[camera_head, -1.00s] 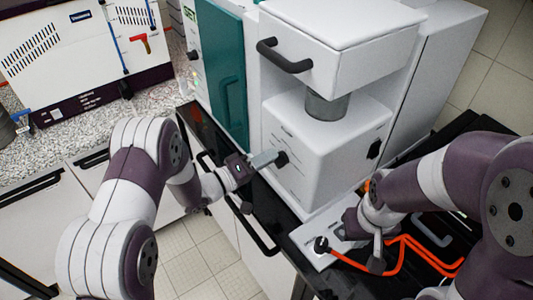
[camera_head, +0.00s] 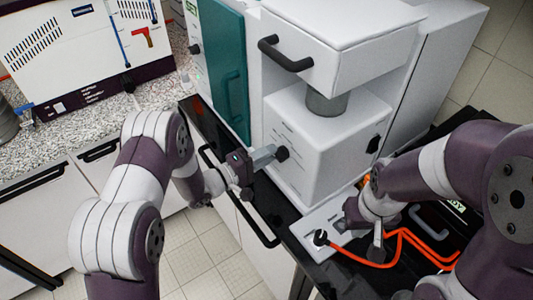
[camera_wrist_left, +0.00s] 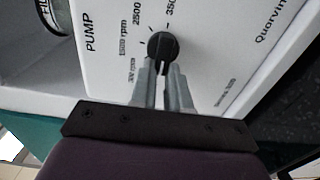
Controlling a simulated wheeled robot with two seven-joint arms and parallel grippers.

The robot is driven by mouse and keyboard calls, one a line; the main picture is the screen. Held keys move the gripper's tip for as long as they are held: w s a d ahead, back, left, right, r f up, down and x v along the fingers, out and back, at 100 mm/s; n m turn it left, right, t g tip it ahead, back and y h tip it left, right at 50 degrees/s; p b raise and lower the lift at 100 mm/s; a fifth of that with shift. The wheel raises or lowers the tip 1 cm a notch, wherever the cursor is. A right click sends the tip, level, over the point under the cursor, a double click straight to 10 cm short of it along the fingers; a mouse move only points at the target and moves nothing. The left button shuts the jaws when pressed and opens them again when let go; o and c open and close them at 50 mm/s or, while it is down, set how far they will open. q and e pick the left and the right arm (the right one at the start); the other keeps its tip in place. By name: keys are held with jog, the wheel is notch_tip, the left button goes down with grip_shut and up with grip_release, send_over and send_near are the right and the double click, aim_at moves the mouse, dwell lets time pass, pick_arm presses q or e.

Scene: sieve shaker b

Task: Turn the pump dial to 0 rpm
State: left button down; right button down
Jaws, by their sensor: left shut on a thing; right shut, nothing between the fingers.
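The pump (camera_head: 325,150) is a white box with a black dial (camera_head: 282,154) on its front face. In the left wrist view the dial (camera_wrist_left: 162,46) sits among printed speed marks, including 1500 rpm and 2500. The lowest label is too blurred to read surely, and I cannot tell where the dial points. My left gripper (camera_head: 274,154) is shut on the dial, and its two grey fingers (camera_wrist_left: 162,72) reach it from below in the wrist view. My right gripper (camera_head: 378,256) is shut and empty, low over the bench near a grey control box.
The grey control box (camera_head: 318,222) has a black knob and an orange cable (camera_head: 400,250) running right across the black bench. A drawer unit with a black handle (camera_head: 285,54) stands above the pump. A teal-doored cabinet (camera_head: 222,70) is to its left. Open floor lies below left.

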pick_arm(q)
jog(key=c, duration=1.1)
grip_release()
jog(key=shift+a, duration=0.1)
jog(key=b+v, duration=0.3)
jog(key=v, duration=0.9)
jog(key=shift+s+a, duration=0.2)
